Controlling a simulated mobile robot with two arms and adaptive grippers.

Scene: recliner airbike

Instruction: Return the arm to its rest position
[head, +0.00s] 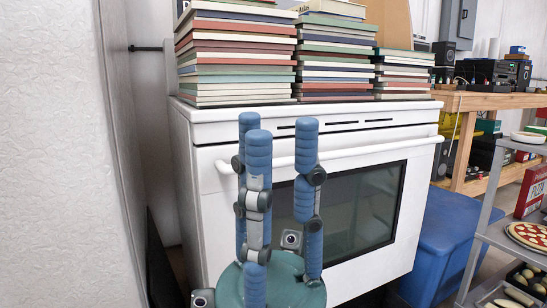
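My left gripper (278,140) stands in the lower middle of the head view, its blue segmented fingers pointing up, straight and spread apart. It is open and nothing shows between the fingers. Its green round palm is at the bottom edge, and most of the arm behind it is out of frame. The gripper is in front of a white oven (360,270) and hides part of its door and handle. I cannot tell how far it is from the door. My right gripper is not in view.
Tall stacks of books (237,55) cover the oven top. A white wall (60,150) is close on the left. A blue bin (440,240) stands right of the oven. A wooden bench (500,101) and a metal rack with a pizza (530,235) are at the right.

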